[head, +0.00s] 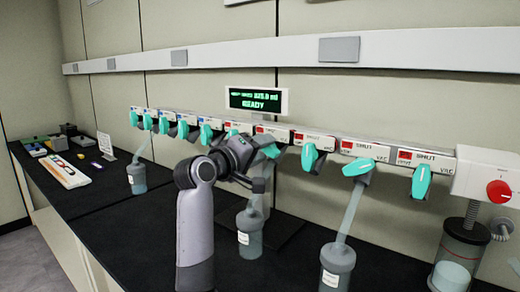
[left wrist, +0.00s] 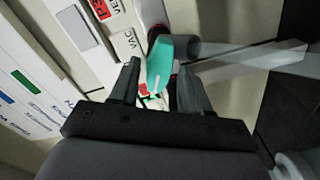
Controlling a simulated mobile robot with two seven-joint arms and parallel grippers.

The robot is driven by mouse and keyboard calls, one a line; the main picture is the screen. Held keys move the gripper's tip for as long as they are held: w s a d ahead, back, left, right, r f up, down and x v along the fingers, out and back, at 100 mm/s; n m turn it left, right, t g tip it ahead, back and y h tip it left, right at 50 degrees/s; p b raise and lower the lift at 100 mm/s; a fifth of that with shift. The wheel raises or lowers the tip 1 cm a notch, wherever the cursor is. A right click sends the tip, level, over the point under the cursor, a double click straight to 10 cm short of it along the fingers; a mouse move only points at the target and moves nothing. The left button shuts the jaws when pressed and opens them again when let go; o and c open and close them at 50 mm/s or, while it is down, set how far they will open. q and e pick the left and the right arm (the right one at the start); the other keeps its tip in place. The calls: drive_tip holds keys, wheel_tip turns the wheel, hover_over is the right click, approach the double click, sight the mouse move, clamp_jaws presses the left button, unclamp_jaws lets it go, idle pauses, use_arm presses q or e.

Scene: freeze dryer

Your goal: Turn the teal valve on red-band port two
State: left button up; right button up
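The teal valve at my left gripper (head: 262,168) is the teal handle (head: 270,151) near the middle of the manifold, by a red-marked label. In the left wrist view this teal valve (left wrist: 160,64) stands between my two dark fingertips (left wrist: 158,78), with a narrow gap showing on each side. The gripper is open around it. A red label with partly legible lettering (left wrist: 100,9) and a "VAC" mark are beside it. I cannot read the port number in the head view. My right gripper is not in view.
More teal valves (head: 310,156) flank it along the manifold, several with "SHUT" labels. Flasks (head: 249,238) and (head: 337,262) hang below on the black bench. A display (head: 257,101) reads READY. A red knob (head: 499,191) is at the right end.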

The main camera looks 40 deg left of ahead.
use_arm(q)
drive_tip(key=shift+s, duration=0.15)
drive_tip(key=s+b, duration=0.1)
drive_tip(key=s, duration=0.6)
drive_tip(key=shift+d, duration=0.4)
idle(0.4)
